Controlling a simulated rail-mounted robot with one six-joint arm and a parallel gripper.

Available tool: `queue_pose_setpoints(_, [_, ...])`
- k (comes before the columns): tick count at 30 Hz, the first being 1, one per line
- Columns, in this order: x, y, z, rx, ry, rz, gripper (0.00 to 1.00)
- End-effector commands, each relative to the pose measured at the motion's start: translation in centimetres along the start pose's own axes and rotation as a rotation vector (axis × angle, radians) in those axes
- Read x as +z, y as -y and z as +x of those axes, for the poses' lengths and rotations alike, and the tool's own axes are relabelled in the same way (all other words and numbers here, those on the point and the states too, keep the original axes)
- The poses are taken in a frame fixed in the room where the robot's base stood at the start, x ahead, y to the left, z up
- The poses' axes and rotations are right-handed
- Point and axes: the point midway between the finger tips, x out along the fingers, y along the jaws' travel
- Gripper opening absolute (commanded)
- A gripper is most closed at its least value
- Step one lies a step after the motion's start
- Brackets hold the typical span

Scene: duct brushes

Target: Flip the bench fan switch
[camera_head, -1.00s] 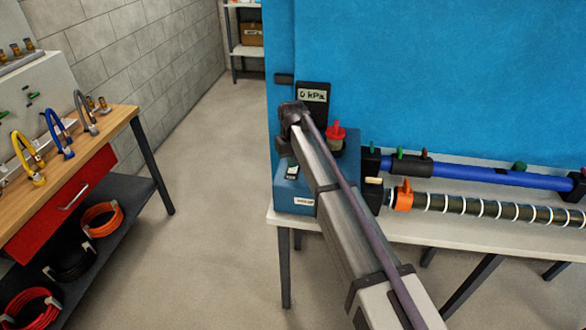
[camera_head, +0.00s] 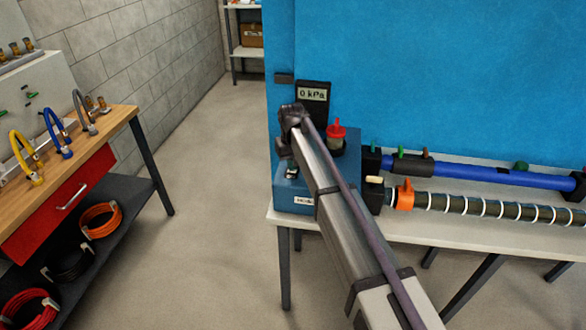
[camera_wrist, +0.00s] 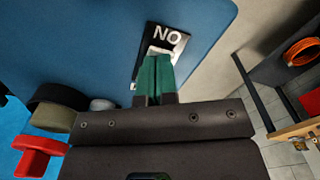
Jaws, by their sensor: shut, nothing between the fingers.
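In the head view the switch (camera_head: 291,173) shows small beside my arm, and my fingertips cannot be made out.
A blue tube (camera_head: 480,172) and a ribbed dark hose (camera_head: 475,206) lie to the right. A wooden workbench (camera_head: 95,140) stands left, with open floor between.

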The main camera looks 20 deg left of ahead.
Motion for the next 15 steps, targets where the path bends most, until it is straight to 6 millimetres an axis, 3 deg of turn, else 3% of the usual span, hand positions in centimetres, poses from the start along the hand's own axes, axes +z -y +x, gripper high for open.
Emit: queue_pose_setpoints(15, [0.0, 0.0, 0.86, 0.0, 0.0, 0.0, 0.0])
